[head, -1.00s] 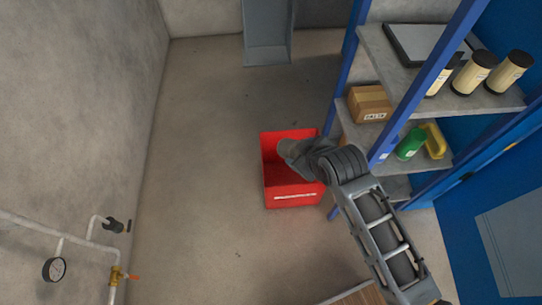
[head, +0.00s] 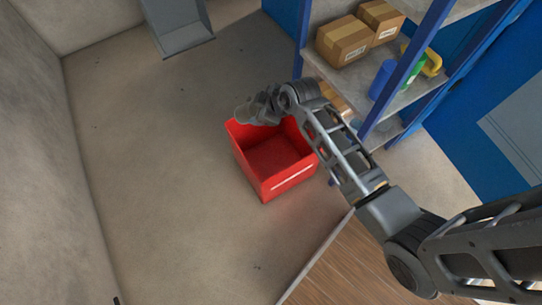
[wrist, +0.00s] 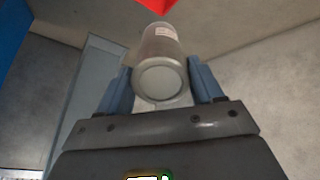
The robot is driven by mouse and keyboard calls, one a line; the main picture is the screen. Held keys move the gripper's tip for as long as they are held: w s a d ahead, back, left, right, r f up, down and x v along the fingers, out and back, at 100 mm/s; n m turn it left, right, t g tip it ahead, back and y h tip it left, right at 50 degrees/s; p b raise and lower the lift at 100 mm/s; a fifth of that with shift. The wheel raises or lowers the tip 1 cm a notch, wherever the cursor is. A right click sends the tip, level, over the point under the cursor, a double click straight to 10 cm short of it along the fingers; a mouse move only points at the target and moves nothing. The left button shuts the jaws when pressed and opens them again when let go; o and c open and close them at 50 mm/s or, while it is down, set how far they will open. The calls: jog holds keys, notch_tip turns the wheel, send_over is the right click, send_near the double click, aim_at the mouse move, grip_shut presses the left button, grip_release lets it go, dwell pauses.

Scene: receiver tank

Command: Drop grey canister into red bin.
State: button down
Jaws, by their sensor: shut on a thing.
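The grey canister (wrist: 160,65) sits between the two blue-grey fingers of my gripper (wrist: 160,88) in the wrist view, with its round end toward the camera. In the head view my gripper (head: 262,106) is above the back left rim of the red bin, and the canister (head: 243,114) shows as a grey shape at its tip, partly hard to tell from the gripper. The red bin (head: 250,165) stands on the floor, open at the top, and its visible inside looks empty. A red corner of it shows at the top of the wrist view (wrist: 153,5).
A blue-framed shelf (head: 373,120) with cardboard boxes (head: 343,41), a blue container (head: 382,80) and a green container stands right of the bin. A grey metal structure (head: 178,25) stands at the back. The floor left of the bin is clear.

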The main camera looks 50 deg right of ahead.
jog(key=d+f+b, duration=0.5)
jog(key=f+b, duration=0.4)
jog(key=f, duration=0.2)
jog(key=s+d+f+b, duration=0.1)
jog(key=d+f+b, duration=0.5)
jog(key=f+b, duration=0.3)
notch_tip(320, 180, down, 2)
jog(key=shift+s+d, duration=0.15)
jog(key=shift+s, duration=0.15)
